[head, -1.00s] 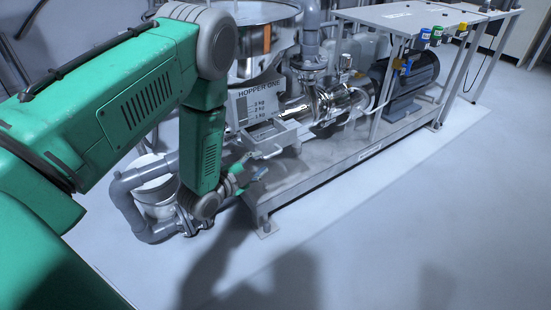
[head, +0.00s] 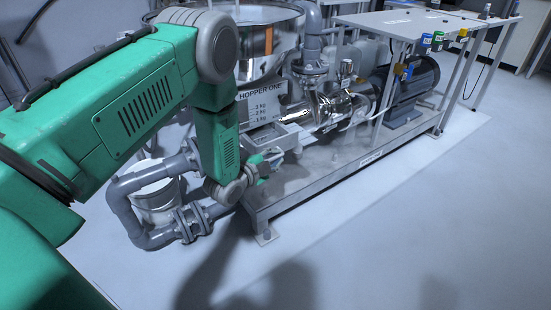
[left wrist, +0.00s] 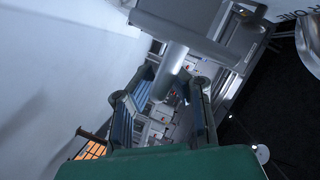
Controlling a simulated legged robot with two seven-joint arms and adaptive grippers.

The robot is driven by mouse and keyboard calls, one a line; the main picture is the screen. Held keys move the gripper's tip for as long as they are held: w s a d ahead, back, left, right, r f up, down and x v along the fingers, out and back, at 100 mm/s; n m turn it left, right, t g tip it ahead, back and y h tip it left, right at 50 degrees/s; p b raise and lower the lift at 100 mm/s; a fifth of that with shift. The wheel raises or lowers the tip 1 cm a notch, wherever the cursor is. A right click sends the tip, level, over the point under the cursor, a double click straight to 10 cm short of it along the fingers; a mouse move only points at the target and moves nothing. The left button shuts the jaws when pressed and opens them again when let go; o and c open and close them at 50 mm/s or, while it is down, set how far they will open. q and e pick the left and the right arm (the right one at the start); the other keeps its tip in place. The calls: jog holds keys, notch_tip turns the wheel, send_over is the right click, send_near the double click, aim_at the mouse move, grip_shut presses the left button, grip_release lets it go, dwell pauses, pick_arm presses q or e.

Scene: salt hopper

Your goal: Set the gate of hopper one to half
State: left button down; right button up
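Hopper one is a metal hopper with a white plate (head: 262,100) lettered "HOPPER ONE" and marked in kg. Below the plate is a grey metal gate frame (head: 288,136); its handle is largely hidden by my gripper in the head view. My left gripper (head: 269,161) is at the front of this frame. In the left wrist view a grey cylindrical handle (left wrist: 172,62) sticks out from a flat grey plate (left wrist: 190,20). Its end reaches between the spread fingers of my left gripper (left wrist: 171,88). The fingers look apart from it. My right gripper is out of view.
A grey pipe (head: 125,205) bends below my left arm. The metal skid (head: 320,185) carries a shiny pump (head: 335,105) and a dark motor (head: 412,85). A table (head: 400,22) with small coloured items stands behind. The floor at front right is clear.

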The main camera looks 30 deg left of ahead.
pick_arm(q)
jog(key=shift+w+a, duration=0.35)
jog(key=shift+a, duration=0.5)
jog(key=shift+w+a, duration=0.35)
jog(key=shift+a, duration=0.65)
jog(key=c, duration=1.6)
grip_release()
jog(key=v, duration=1.1)
jog(key=shift+s, duration=0.45)
